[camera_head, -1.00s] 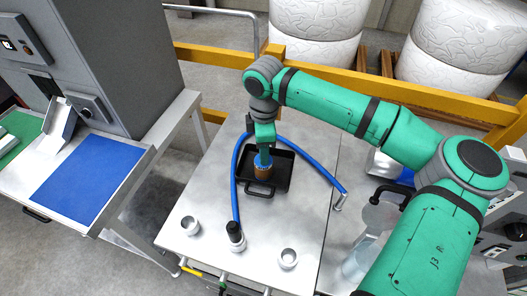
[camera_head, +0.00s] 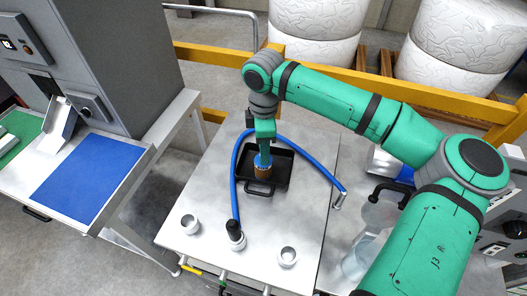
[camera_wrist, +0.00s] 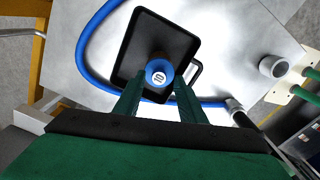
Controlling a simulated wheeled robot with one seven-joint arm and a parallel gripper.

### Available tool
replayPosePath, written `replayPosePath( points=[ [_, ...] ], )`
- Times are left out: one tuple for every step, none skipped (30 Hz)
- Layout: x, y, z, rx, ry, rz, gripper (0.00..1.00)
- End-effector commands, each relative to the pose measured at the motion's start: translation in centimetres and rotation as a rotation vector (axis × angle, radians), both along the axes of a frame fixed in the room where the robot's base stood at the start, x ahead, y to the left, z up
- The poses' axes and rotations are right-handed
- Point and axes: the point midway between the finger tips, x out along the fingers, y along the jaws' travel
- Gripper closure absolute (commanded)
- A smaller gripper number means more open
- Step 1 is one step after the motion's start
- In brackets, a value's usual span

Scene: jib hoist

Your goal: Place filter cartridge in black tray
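The filter cartridge (camera_head: 263,172), with a brown body and blue top, stands upright inside the black tray (camera_head: 282,168) on the metal table. In the wrist view its round blue top (camera_wrist: 159,72) with a pale centre shows near the handle side of the tray (camera_wrist: 150,30). My gripper (camera_head: 264,153) is directly above the cartridge, pointing down. In the wrist view the fingers (camera_wrist: 159,88) are spread on either side of the blue top, seemingly with small gaps. The lower part of the cartridge is hidden in the wrist view.
A blue hose (camera_head: 235,185) curves around the tray to both sides. Metal cups (camera_head: 190,224) and (camera_head: 287,257) stand along the table's front. A blue mat (camera_head: 88,180) lies on the left bench. A yellow rail (camera_head: 215,57) runs behind.

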Motion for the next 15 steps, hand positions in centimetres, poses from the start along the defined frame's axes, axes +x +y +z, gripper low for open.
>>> replayPosePath(
  points=[
    [0.0,0.0,0.9,0.001,-0.001,0.000,0.63],
    [0.0,0.1,1.5,0.002,-0.002,0.000,0.63],
    [0.0,0.1,2.3,0.002,-0.002,0.001,0.63],
    [0.0,0.1,3.0,0.002,-0.002,0.001,0.63],
    [0.0,0.1,3.6,0.002,-0.002,0.001,0.63],
    [0.1,0.1,4.5,0.002,-0.003,0.001,0.63],
    [0.0,0.1,5.1,0.002,-0.002,0.001,0.63],
    [0.0,0.1,5.7,0.002,-0.002,0.000,0.63],
    [0.0,0.1,6.4,0.002,-0.001,0.000,0.63],
    [0.0,0.0,7.0,0.001,-0.002,0.000,0.63],
    [0.0,0.1,7.5,0.002,-0.002,0.000,0.63],
    [0.0,0.0,8.1,0.001,-0.002,0.001,0.63],
    [0.0,0.0,8.5,0.001,-0.002,0.001,0.63],
    [0.0,0.1,8.9,0.001,-0.002,0.001,0.63],
    [0.0,0.1,9.3,0.001,-0.001,0.001,0.63]
  ],
)
